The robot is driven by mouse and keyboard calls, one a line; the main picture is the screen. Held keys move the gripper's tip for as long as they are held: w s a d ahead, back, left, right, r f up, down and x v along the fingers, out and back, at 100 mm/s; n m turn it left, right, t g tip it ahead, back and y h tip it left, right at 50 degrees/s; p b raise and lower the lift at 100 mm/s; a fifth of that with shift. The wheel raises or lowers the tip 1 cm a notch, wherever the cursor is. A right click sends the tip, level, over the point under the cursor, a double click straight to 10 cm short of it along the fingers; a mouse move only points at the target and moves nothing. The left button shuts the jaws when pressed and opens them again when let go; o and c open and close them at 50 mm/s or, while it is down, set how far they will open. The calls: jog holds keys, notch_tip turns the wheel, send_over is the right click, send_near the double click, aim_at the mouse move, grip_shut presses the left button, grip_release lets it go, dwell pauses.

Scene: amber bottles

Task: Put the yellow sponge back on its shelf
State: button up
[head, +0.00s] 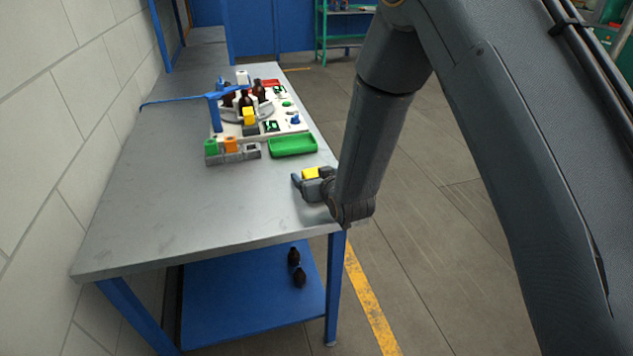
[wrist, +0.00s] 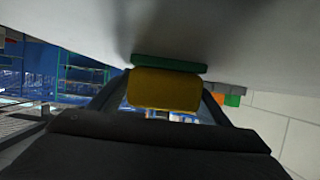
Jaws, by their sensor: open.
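The yellow sponge (head: 311,173) rests at the right edge of the grey table, beside my gripper (head: 308,181). In the wrist view the sponge (wrist: 165,90) fills the space between the two fingers of my gripper (wrist: 160,98). The fingers are open on either side of it; I cannot tell whether they touch it. A blue lower shelf (head: 235,310) lies under the table, and a green shelf rack (head: 320,35) stands far behind. Which shelf is the sponge's own is not clear.
A green tray (head: 293,146) lies just beyond the sponge. Farther back are a white station (head: 300,126) with amber bottles (head: 259,91) and a yellow block (head: 249,115), and grey holders (head: 232,157). The near tabletop is clear.

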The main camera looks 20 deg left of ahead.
jog(key=shift+w+a+f, duration=0.1)
jog(key=shift+w, duration=0.1)
jog(key=c, duration=1.2)
